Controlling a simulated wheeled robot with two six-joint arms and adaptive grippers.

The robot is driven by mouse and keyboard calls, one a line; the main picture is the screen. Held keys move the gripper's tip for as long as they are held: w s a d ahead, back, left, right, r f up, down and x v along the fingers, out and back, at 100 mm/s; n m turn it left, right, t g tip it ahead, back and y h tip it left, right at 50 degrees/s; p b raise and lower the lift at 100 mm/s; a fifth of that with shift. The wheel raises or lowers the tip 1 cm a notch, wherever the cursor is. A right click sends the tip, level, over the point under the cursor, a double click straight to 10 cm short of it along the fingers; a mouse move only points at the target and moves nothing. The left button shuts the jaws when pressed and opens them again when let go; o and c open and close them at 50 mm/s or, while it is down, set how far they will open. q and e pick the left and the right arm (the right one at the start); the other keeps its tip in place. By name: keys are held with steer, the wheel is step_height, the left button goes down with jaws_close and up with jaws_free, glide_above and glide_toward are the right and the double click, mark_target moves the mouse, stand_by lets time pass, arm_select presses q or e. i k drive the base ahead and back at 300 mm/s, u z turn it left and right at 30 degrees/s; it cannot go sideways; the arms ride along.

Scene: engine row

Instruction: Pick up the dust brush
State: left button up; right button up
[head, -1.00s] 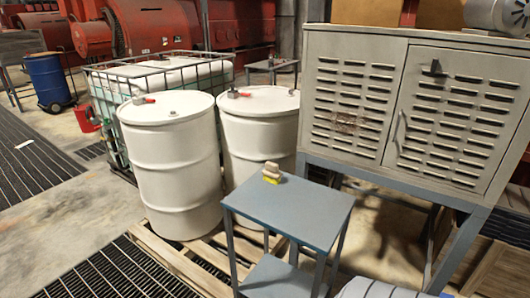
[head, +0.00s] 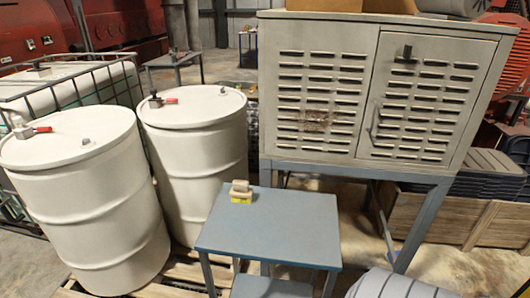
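The dust brush appears to be the small beige and yellow item (head: 241,192) near the back left edge of a small blue-grey table (head: 275,230). Its beige part is on top and its yellow part is below, against the tabletop. It is too small to make out finer detail. Nothing touches it except the table. Neither of my grippers shows in the head view.
Two white drums (head: 85,200) stand left of the table on a wooden pallet (head: 170,285). A grey louvred cabinet (head: 320,100) stands behind it on a blue frame. A ribbed grey object (head: 390,285) is cut off at the bottom. The tabletop is otherwise clear.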

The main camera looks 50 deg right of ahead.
mark_target(240, 192)
steer(key=z, duration=0.95)
steer(key=i, duration=0.9)
steer(key=z, duration=0.85)
steer(key=i, duration=0.2)
steer(key=z, duration=0.25)
